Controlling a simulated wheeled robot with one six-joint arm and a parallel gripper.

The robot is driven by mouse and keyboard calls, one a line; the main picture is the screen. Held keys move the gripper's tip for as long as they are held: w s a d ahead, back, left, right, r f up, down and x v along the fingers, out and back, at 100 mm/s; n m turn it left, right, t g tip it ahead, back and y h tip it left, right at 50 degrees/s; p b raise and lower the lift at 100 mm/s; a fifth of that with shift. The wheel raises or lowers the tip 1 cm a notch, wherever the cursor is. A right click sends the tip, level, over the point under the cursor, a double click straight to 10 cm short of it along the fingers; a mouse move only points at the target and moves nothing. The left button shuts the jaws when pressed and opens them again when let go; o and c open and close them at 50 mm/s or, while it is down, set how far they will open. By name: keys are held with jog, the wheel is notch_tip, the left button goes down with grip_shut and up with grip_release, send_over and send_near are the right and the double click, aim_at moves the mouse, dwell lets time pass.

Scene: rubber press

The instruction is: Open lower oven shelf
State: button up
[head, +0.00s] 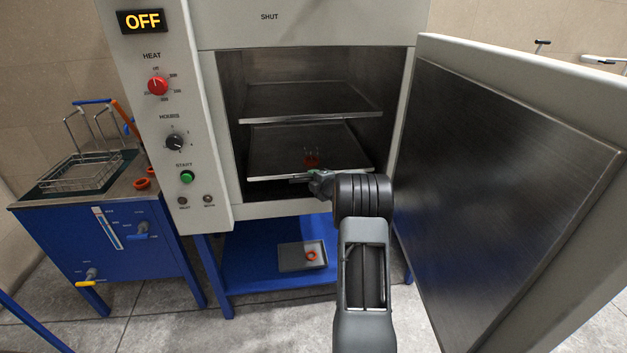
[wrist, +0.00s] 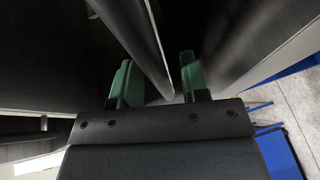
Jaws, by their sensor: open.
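The oven's lower shelf (head: 275,152) is a flat metal tray inside the open chamber, below the upper shelf (head: 300,103). My arm hides part of the oven's lower right front.
The oven door (head: 500,190) stands wide open on the right, close to my arm. The control panel (head: 165,120) reads OFF. A blue bench with a wire basket (head: 80,172) is at left.

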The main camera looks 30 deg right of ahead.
jog(key=shift+w, duration=0.1)
grip_shut()
dwell(0.4)
